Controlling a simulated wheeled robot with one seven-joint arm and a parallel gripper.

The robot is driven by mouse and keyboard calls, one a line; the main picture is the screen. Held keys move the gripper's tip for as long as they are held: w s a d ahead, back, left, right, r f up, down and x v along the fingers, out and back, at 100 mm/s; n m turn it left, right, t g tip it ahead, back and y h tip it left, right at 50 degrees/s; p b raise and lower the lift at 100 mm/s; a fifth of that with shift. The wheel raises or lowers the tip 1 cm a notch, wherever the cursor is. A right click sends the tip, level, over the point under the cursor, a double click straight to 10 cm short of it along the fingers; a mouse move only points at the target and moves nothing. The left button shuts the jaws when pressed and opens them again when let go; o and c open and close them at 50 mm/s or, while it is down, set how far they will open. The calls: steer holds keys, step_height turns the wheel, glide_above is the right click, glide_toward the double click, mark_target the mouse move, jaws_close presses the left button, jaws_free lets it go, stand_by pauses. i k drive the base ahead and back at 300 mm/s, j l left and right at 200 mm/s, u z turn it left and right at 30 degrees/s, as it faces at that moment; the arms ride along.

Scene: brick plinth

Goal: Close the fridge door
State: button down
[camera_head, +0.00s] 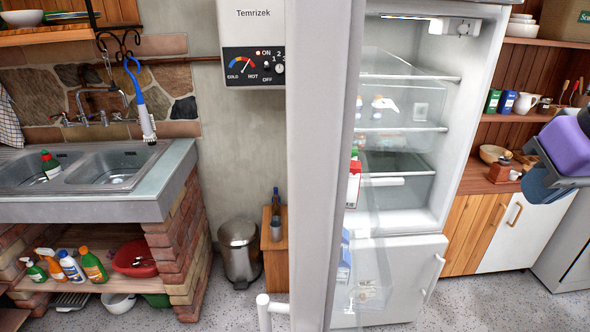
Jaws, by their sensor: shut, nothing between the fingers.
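The fridge stands right of centre with its tall upper door (325,150) swung wide open. The door is seen nearly edge-on and hides part of the left side of the compartment. Clear shelves (400,128) hold a few items, and a red-and-white carton (353,182) shows beside the door edge. Clear door bins hang on the door's inner side. The lower fridge door (405,275) looks shut. A pale bar handle (268,312) juts left from the upper door's lower part. Purple and dark grey parts of my arm show at the right edge, but I see no fingertips.
A sink counter (90,205) on brick supports is at left, with several bottles below. A metal bin (239,250) and a small wooden stand (274,245) are by the wall. A wooden cabinet (470,230) is right of the fridge. Speckled floor shows in front.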

mark_target(323, 38)
steer(key=k+j, duration=0.1)
steer(key=j, duration=0.3)
steer(key=k+j+u, duration=0.15)
steer(key=j, duration=0.6)
steer(key=k+j+u, duration=0.1)
steer(key=j+u, duration=0.2)
steer(key=k+l+u, duration=0.15)
